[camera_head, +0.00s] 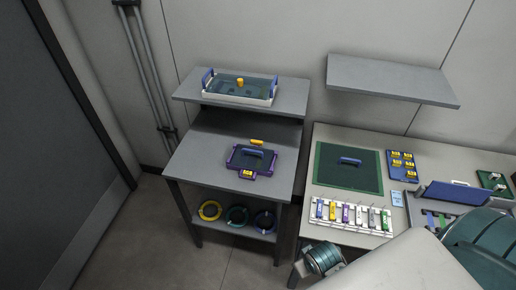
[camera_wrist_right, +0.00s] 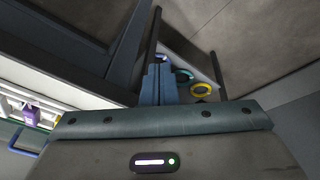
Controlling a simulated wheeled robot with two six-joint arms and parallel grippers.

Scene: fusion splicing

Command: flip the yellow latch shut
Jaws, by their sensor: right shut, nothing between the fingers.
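A purple-framed device (camera_head: 234,161) with a dark top and a blue handle lies on the left workbench in the head view. A small yellow piece (camera_head: 257,142) shows at its back edge and looks like the latch; its exact position is too small to tell. A yellow label-like patch (camera_head: 247,173) is on its front. In the right wrist view my right gripper's blue-grey fingers (camera_wrist_right: 158,82) are together, with nothing between them. They are apart from the device, which that view does not show. My left gripper is in neither view.
A tray (camera_head: 268,102) with blue handles and a yellow knob stands on the raised shelf. Yellow, green and blue rings (camera_head: 210,210) lie on the lower shelf. The right table holds a green mat (camera_head: 330,180), a rack of coloured pieces (camera_head: 350,228) and a blue-handled case (camera_head: 455,194).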

